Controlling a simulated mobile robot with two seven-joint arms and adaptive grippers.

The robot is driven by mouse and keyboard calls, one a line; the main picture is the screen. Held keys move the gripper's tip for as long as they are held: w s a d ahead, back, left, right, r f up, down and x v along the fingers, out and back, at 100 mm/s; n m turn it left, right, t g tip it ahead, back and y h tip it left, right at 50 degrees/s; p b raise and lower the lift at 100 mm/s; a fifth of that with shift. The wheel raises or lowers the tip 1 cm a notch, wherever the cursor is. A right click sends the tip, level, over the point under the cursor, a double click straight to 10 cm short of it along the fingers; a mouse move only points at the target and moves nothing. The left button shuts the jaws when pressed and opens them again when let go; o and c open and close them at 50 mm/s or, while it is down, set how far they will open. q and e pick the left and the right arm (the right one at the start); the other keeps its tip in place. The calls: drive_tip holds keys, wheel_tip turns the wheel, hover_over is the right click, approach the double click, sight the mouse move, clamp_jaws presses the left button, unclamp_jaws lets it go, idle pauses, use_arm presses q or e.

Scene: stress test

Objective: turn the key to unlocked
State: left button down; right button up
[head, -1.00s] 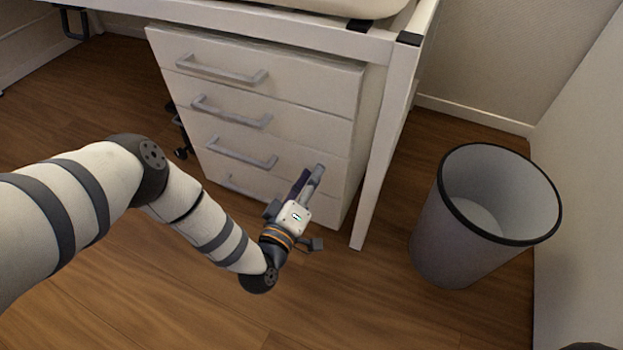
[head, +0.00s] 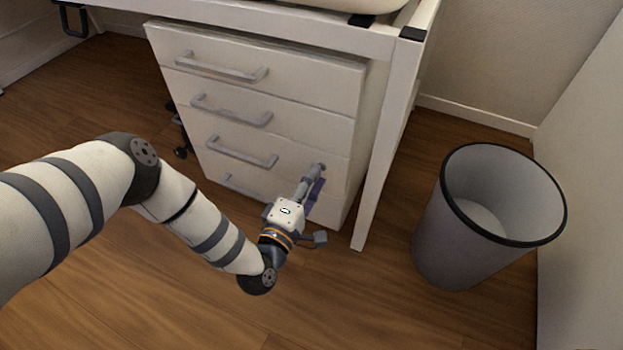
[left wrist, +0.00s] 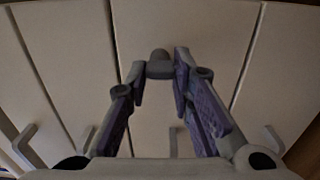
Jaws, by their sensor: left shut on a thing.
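The white drawer cabinet (head: 300,118) stands under the desk, its drawer fronts facing me. My left gripper (head: 318,174) reaches the right part of the lower drawer fronts, its fingers pointing at the cabinet. In the left wrist view, my left gripper (left wrist: 161,70) is shut on a small grey, rounded piece, which I take to be the key (left wrist: 160,55). The fingers cover most of it, so its shape and any lock marking are hidden. My right gripper is not in view.
The white desk leg (head: 378,165) stands close to the right of my left gripper. A grey waste bin (head: 455,235) stands on the floor farther right, near the wall. Bar handles (head: 242,153) stick out from the drawers at left. The wooden floor in front is clear.

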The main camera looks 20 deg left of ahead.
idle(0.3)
use_arm(q)
drive_tip(key=c, duration=1.4)
unclamp_jaws()
drive_tip(key=s, duration=1.2)
drive_tip(key=shift+a, duration=0.2)
